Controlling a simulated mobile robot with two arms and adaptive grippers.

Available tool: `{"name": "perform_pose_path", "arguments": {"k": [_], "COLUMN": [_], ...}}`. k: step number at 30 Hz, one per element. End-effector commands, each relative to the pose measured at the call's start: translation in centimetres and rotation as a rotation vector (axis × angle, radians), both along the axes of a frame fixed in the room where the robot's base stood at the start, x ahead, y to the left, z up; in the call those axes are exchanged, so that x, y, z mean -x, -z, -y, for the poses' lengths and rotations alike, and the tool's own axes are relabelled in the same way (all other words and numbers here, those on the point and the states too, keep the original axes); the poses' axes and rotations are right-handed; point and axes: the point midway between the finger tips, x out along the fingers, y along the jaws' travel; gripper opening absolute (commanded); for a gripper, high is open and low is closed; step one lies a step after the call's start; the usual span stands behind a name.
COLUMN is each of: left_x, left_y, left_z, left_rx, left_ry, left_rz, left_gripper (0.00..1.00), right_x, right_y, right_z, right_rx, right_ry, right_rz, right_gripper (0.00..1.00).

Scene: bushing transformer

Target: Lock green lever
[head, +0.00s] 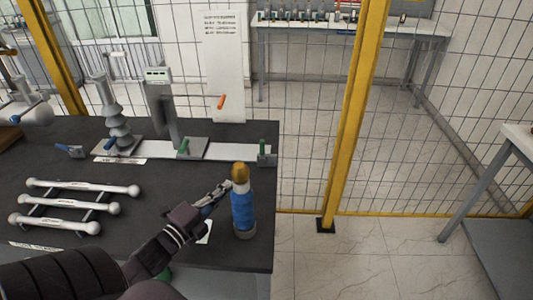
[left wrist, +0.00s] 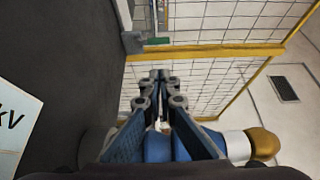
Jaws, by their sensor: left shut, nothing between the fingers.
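One green lever (head: 184,147) stands on the grey base of the post fixture at the back of the dark table. Another green lever (head: 264,147) stands upright on a clamp at the table's back right corner. A green part (left wrist: 158,41), likely this corner lever, shows at the top of the left wrist view. My left gripper (head: 226,187) is shut and empty, in front of the corner clamp and apart from it. Its fingertips (left wrist: 159,75) are together in the left wrist view. My right gripper is not in view.
A blue cylinder with a gold top (head: 242,208) stands upright beside my left gripper; whether they touch is unclear. White rods (head: 70,205) lie on a rack at left. A ribbed grey insulator (head: 117,125) and an orange handle (head: 221,102) are farther back. Wire fencing stands behind.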

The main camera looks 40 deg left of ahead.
Motion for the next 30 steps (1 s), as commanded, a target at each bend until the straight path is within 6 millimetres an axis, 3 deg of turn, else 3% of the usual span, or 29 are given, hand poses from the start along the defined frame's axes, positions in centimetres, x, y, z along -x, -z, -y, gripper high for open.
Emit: {"name": "perform_pose_path", "arguments": {"k": [5,11,30], "left_x": [-0.2,-2.1,-13.4], "left_y": [-0.1,-0.2,-0.2], "left_z": [0.0,0.0,-0.2], "left_rx": [0.001,0.001,0.002], "left_ry": [0.000,0.000,-0.001], "left_rz": [0.000,0.002,0.001], "left_gripper": [0.00,0.00,0.00], "right_x": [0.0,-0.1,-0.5], "right_y": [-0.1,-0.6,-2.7], "right_z": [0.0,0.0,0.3], "right_rx": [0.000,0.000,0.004], "right_ry": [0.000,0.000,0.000], "right_rz": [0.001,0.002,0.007], "right_gripper": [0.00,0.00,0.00]}}
